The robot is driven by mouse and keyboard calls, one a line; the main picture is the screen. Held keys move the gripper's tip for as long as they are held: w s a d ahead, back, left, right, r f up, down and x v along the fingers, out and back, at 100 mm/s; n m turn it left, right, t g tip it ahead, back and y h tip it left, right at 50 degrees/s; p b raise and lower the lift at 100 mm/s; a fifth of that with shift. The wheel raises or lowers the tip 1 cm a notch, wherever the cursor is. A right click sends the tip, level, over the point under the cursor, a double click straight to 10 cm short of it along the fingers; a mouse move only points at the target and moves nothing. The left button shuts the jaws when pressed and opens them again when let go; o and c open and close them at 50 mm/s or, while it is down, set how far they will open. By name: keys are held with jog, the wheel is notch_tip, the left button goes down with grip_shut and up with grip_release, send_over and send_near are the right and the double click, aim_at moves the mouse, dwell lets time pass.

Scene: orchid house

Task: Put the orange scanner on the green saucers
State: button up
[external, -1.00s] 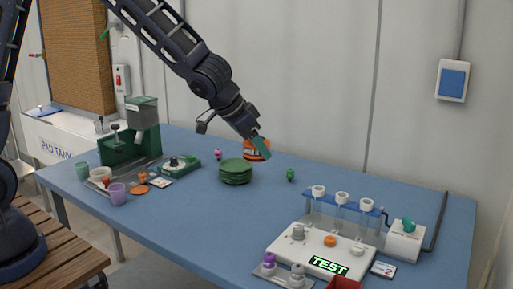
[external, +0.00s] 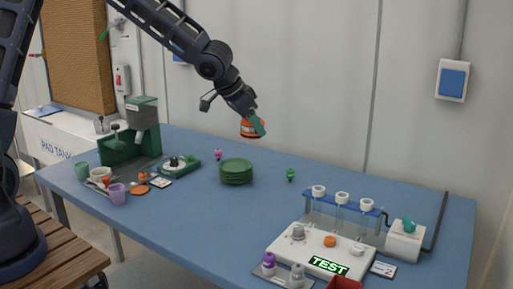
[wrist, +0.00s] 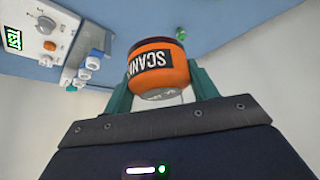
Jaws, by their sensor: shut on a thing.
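The orange scanner (external: 250,129) is a rounded orange body with a dark label. My gripper (external: 254,124) is shut on it and holds it in the air, above and slightly right of the green saucers. In the wrist view the scanner (wrist: 158,70) sits between the two green fingers (wrist: 162,88), with its "SCAN" lettering turned over. The green saucers (external: 236,177) are a round stack on the blue table, with nothing on top. The stack does not show in the wrist view.
A pink figure (external: 217,155) and a green figure (external: 291,174) stand near the stack. A green scale (external: 180,166) lies to its left. A white test unit (external: 320,250) and a tube rack (external: 345,206) stand at the right. The table's front middle is clear.

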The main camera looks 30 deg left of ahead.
jog(key=w+a+r, duration=0.5)
jog(key=w+a, duration=0.4)
jog(key=a, duration=0.4)
send_over(242, 163)
jog(key=s+a, duration=0.1)
jog(key=s, duration=0.1)
jog(key=shift+n, duration=0.4)
notch_tip(242, 163, down, 16)
jog(key=shift+f, duration=0.25)
jog(key=shift+f, duration=0.15)
jog(key=shift+f, duration=1.55)
jog(key=shift+f, duration=0.2)
jog(key=o, duration=1.1)
jog(key=shift+a, duration=0.1)
jog(key=shift+c, duration=0.2)
jog(key=shift+s+a+r, duration=0.15)
jog(key=shift+r, duration=0.15)
